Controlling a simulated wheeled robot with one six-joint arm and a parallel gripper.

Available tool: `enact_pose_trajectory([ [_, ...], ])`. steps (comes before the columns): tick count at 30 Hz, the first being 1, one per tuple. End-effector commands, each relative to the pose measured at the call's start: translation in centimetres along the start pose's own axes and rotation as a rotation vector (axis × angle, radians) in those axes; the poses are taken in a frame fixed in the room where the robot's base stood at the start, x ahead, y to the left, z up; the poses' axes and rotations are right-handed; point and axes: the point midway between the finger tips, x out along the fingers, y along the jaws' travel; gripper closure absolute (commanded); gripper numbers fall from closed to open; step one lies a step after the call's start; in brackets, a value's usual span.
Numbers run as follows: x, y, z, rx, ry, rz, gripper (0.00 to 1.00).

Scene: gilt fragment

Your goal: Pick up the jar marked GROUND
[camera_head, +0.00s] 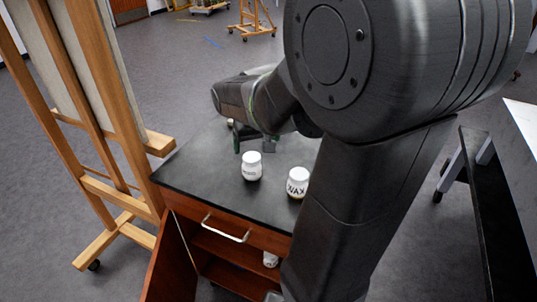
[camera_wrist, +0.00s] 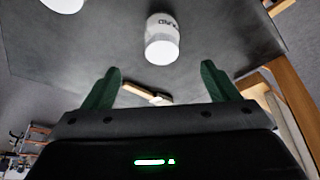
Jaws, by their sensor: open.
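A white jar (camera_head: 251,166) stands upright on the dark cabinet top (camera_head: 200,165); its label is too small to read in the head view. What looks like the same jar (camera_wrist: 162,45) is ahead of my fingers in the wrist view, with part of an upside-down label that I cannot read for sure. A second white jar (camera_head: 297,183), marked WAX, stands to its right, partly beside my arm. My gripper (camera_head: 254,145) is open with green fingers, just behind the first jar. In the wrist view, my gripper (camera_wrist: 160,70) is empty, with the jar beyond the fingertips.
A wooden-handled tool (camera_wrist: 147,94) lies between the fingers' sides in the wrist view. Another white object (camera_head: 270,259) is in the open cabinet below. A wooden easel (camera_head: 110,120) stands close on the left. A table (camera_head: 515,150) is at right.

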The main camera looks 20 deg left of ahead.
Motion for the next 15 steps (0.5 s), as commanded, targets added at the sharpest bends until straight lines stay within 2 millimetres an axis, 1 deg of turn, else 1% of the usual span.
enact_pose_trajectory([
  [9, 5.7, 0.1, 0.1, 0.002, -0.006, 0.0, 0.19],
  [12, 7.1, 0.1, 0.1, 0.002, -0.005, 0.0, 0.19],
  [15, 7.9, 0.1, 0.1, 0.002, -0.003, 0.0, 0.19],
])
